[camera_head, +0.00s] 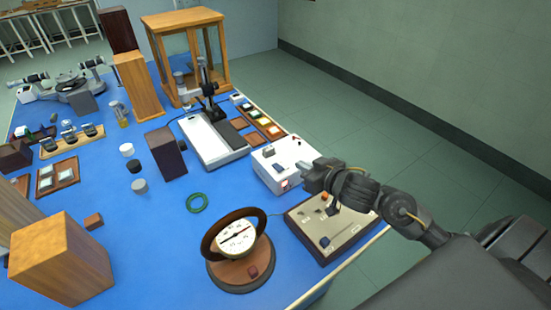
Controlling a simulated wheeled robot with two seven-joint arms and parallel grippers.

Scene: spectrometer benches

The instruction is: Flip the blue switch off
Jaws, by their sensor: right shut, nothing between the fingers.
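The blue switch (325,242) appears as a small blue knob near the front left of a beige-topped board (348,236) with dark sides, at the right edge of the blue table. Its lever position is too small to tell. My right gripper (308,178) is shut and empty. In the picture it shows above the board's far end, beside the white box's near right corner, apart from the blue knob. My right arm covers part of the board's right side. My left gripper is not in view.
A white box (272,168) with a red part stands just beyond the board. A round dial gauge (238,237) on a wooden base stands left of the board. A green ring (197,203) lies further left. The blue table between them is clear.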

